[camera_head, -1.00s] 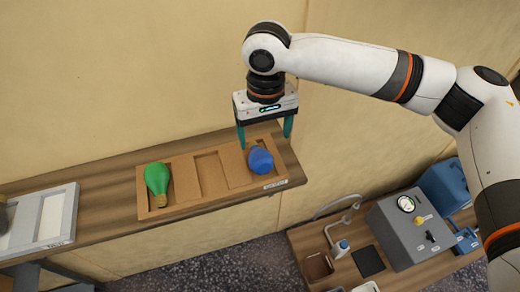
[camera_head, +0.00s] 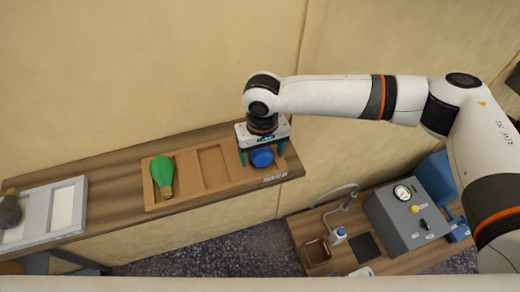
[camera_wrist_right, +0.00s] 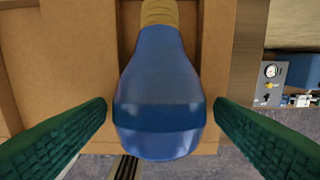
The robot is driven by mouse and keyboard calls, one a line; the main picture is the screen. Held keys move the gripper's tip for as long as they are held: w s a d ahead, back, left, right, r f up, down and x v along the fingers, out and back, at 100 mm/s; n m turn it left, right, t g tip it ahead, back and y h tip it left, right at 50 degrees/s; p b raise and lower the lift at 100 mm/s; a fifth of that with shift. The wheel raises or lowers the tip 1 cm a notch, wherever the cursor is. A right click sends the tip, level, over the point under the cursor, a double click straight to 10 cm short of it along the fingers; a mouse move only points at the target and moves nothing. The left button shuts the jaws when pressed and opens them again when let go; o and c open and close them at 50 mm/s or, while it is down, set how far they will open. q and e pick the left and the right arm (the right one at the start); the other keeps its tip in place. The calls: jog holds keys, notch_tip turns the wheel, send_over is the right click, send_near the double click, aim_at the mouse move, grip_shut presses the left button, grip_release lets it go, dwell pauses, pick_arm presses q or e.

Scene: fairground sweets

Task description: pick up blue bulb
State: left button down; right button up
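The blue bulb (camera_head: 262,158) lies in the right compartment of the brown tray (camera_head: 180,203) on the shelf. In the right wrist view the blue bulb (camera_wrist_right: 160,95) is large, with its yellow-brown base towards the top. My right gripper (camera_head: 262,154) is directly over the bulb, pointing down. Its green fingers (camera_wrist_right: 160,125) are open, one on each side of the bulb, with a small gap visible on both sides. The gripper body hides part of the bulb in the head view. My left gripper is not in view.
A green bulb (camera_head: 162,173) lies in the tray's left compartment; the middle compartment is empty. A grey-white tray (camera_head: 40,215) with a dark bulb (camera_head: 10,210) is at the left. A lower bench at right holds a grey gauge box (camera_head: 405,217).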

jog(key=c, duration=0.7)
jog(key=shift+r, duration=0.15)
